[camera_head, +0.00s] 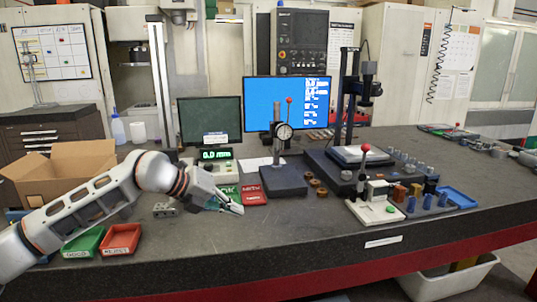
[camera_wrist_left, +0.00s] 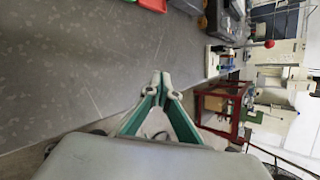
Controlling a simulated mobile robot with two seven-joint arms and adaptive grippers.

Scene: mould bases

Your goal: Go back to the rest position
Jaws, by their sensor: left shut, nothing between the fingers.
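My left arm comes in from the left in the head view. Its gripper (camera_head: 236,206) is over the dark table (camera_head: 290,235), just in front of the green and red trays. In the left wrist view my left gripper (camera_wrist_left: 161,78) has its fingertips together, with nothing between them. The table top (camera_wrist_left: 75,75) fills the left part of that view. My right gripper is in neither view.
A cardboard box (camera_head: 60,172), a green bin (camera_head: 84,243) and a red bin (camera_head: 121,239) lie at the left. A dial gauge stand (camera_head: 283,178) stands mid-table. A microscope-like stand (camera_head: 348,115) and small parts are at the right. The front middle is clear.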

